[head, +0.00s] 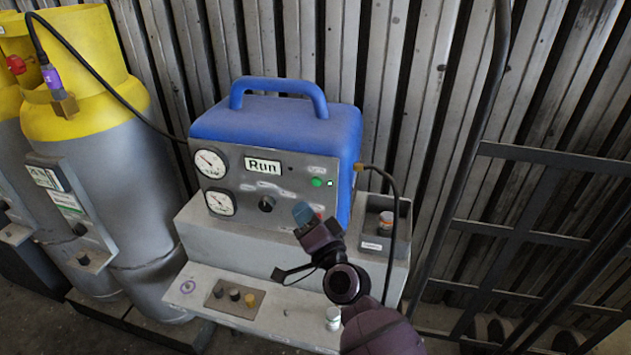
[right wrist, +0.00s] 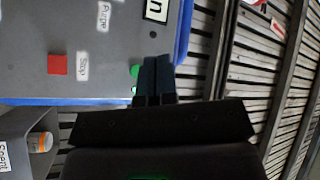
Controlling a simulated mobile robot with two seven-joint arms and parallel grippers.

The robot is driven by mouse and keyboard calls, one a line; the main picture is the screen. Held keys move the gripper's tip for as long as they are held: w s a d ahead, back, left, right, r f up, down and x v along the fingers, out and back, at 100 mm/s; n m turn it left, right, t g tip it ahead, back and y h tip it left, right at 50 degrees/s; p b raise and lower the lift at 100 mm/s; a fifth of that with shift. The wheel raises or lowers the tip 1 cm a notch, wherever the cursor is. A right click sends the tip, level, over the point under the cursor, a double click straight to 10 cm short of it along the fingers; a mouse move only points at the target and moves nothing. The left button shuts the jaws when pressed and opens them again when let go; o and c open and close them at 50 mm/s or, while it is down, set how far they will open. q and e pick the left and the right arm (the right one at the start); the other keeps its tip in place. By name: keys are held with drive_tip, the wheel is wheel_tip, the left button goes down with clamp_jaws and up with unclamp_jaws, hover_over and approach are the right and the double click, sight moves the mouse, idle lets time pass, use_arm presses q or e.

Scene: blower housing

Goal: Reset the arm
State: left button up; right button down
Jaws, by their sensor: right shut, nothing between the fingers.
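My right gripper (head: 303,212) is shut and empty, in front of the lower right of the blue machine's grey front panel. In the right wrist view its dark blue fingertips (right wrist: 157,72) are together, close beside a green button (right wrist: 134,71). The gap to the panel cannot be judged. The blue machine (head: 275,125) has a handle on top, a display (head: 262,166) reading "Run" and a green button (head: 317,182). A red square button (right wrist: 57,64) shows in the right wrist view beside a "Stop" label. My left gripper is not in view.
A grey bin (head: 403,240) right of the machine holds a small vial (head: 385,222); its label reads "Spent" in the wrist view. A lower shelf (head: 290,305) holds several caps and a white vial (head: 333,318). Yellow-topped grey cylinders (head: 115,180) stand left, a metal rack (head: 540,235) right.

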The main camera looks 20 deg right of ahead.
idle(0.7)
drive_tip(key=s+d+f+n+g+h, duration=0.2)
drive_tip(key=s+d+f+n+g, duration=0.2)
drive_tip(key=s+f, duration=0.7)
drive_tip(key=s+d+f+n+g+h, duration=0.1)
drive_tip(key=s+d+f+n+g, duration=0.3)
drive_tip(key=s+f, duration=0.8)
drive_tip(key=s+d+n, duration=0.1)
drive_tip(key=d+n, duration=0.1)
drive_tip(key=d, duration=0.2)
drive_tip(key=shift+d+n+g+h, duration=0.2)
drive_tip(key=shift+n+g+h, duration=0.1)
drive_tip(key=shift+h, duration=0.1)
